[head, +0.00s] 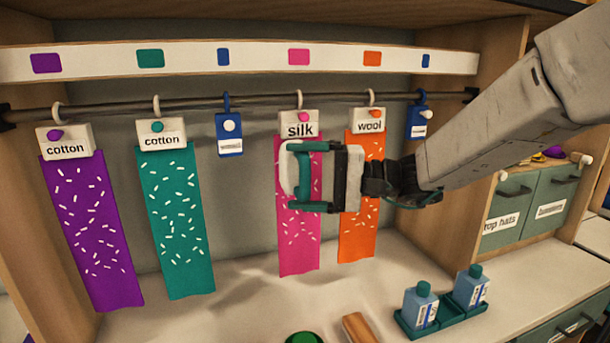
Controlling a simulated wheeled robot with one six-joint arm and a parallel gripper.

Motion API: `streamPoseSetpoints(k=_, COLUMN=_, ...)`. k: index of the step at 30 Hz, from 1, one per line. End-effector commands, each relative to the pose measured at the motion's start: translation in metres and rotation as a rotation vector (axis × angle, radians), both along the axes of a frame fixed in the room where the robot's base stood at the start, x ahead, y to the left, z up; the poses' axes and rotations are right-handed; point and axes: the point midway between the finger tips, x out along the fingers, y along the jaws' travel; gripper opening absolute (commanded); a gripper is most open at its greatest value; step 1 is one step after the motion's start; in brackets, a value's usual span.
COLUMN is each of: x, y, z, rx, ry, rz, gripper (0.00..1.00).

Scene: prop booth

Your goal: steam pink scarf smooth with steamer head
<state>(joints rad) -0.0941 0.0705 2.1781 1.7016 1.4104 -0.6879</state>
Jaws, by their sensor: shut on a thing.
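The pink scarf (299,245) hangs from the rail under a tag reading "silk" (299,125). It has white flecks, and its upper middle is partly hidden. The steamer head (290,170) has a pale rounded face and a teal frame. It is in front of the pink scarf's upper half; I cannot tell whether it touches the cloth. My gripper (335,179) comes in from the right and is shut on the steamer head. It also covers part of the orange scarf (358,237), tagged "wool".
Purple (90,230) and teal (175,220) scarves tagged "cotton" hang to the left. Blue tags (229,134) hang from the rail (190,106). Two blue bottles stand in a teal tray (442,318) on the counter. A green round thing (304,338) and a wooden piece (359,328) are at the front.

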Motion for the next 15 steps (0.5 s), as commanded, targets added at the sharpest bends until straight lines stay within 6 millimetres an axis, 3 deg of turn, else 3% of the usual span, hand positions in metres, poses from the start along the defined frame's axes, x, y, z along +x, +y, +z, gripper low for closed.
streamPoseSetpoints(k=15, x=0.0, y=0.0, z=-0.025, rx=0.002, ry=0.0, rz=0.0, gripper=0.55)
